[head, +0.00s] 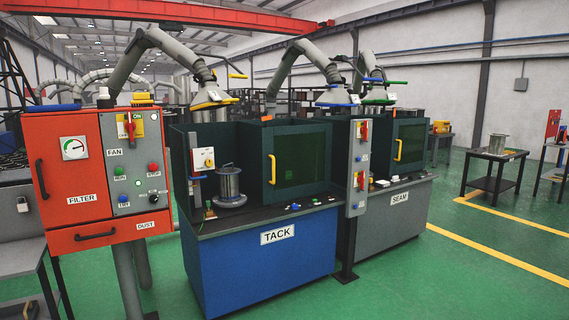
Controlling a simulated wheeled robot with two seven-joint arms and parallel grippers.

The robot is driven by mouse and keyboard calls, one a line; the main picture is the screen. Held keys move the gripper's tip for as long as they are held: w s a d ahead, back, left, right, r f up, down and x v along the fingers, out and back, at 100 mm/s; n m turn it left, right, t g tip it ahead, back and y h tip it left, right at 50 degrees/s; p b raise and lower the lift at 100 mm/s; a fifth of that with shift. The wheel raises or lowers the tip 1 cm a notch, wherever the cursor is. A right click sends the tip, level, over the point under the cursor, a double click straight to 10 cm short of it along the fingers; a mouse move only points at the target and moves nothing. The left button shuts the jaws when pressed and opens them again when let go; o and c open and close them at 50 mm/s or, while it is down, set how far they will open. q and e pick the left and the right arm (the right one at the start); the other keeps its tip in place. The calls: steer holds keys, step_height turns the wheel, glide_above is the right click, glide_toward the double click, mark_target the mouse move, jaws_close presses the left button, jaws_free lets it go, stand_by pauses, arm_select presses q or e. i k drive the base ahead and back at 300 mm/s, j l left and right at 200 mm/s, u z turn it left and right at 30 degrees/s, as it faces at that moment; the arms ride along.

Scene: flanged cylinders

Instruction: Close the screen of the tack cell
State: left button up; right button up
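The tack cell (262,262) is a blue cabinet with a dark worktop and a "TACK" label. Its screen (300,158) is a dark panel with a green tinted window and a yellow upright handle (272,169) at its left edge. The screen covers the right part of the cell front. The left part is open, and a grey flanged cylinder (229,187) stands upright there on a round base. A post with a small white and red box (203,159) stands left of the cylinder. Neither of my grippers is in view.
The orange filter cabinet (75,180) stands close at the left. A grey control post (356,168) stands between the tack cell and the seam cell (400,212). A black table (490,172) with a cylinder stands at the right. The green floor (470,280) at front right is clear.

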mark_target(296, 160)
steer(key=i+j+z, duration=0.1)
steer(key=i, duration=0.4)
steer(key=i+j+z, duration=0.1)
steer(key=i+j, duration=0.25)
steer(key=i+j+z, duration=0.1)
steer(key=i+j, duration=0.2)
steer(key=i, duration=0.25)
steer(key=i+j, duration=0.3)
steer(key=i, duration=0.15)
steer(key=z, duration=0.05)
